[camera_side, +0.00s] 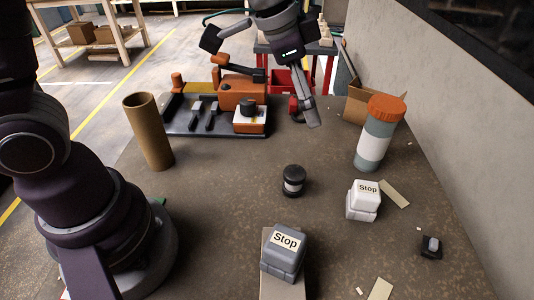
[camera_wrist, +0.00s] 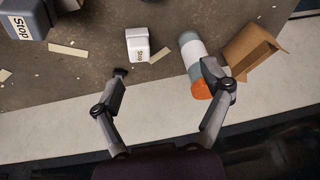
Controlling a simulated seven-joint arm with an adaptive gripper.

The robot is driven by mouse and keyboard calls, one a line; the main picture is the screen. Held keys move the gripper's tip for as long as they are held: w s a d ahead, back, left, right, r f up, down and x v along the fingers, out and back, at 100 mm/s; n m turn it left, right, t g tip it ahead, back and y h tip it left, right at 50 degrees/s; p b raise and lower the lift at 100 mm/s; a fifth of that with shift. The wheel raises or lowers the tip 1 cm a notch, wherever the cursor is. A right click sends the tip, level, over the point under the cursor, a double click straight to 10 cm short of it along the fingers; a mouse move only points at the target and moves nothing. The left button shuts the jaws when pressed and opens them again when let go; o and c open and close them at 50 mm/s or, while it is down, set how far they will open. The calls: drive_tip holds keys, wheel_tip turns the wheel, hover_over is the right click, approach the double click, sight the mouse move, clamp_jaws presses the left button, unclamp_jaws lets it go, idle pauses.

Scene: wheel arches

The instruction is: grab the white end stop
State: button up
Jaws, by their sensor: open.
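The white end stop (camera_side: 363,200) is a small white block with a "Stop" label on top. It stands upright on the brown work surface, right of centre in the side view. In the wrist view it (camera_wrist: 137,44) shows at upper centre, beyond my fingertips. My gripper (camera_wrist: 165,72) is open and empty, its fingers spread wide. In the side view my gripper is up at top centre, behind and above the end stop, and apart from it. A grey end stop (camera_side: 284,256), also labelled "Stop", stands nearer the front; it shows at the wrist view's upper left (camera_wrist: 26,20).
A grey canister with an orange lid (camera_side: 376,140) stands behind the white stop, close to my right finger in the wrist view. A small black part (camera_side: 431,247), a dark cylinder (camera_side: 293,181), a cardboard tube (camera_side: 150,132) and flat strips lie around. A wall (camera_side: 455,110) bounds the right side.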

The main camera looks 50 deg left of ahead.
sight(366, 189)
drive_tip(key=w+d+f+m, duration=0.1)
drive_tip(key=w+d+f, duration=0.1)
drive_tip(key=f, duration=0.3)
drive_tip(key=w+d+f+m+h, duration=0.1)
drive_tip(key=w+d+f, duration=0.1)
drive_tip(key=d+f, duration=0.3)
drive_tip(key=w+d+f+m+g, duration=0.1)
drive_tip(key=w+d+f, duration=0.1)
drive_tip(key=f, duration=0.3)
drive_tip(key=shift+d+f+h, duration=0.3)
drive_tip(key=shift+d+f, duration=0.1)
drive_tip(key=shift+d, duration=0.35)
drive_tip(key=shift+r, duration=0.15)
drive_tip(key=c, duration=1.3)
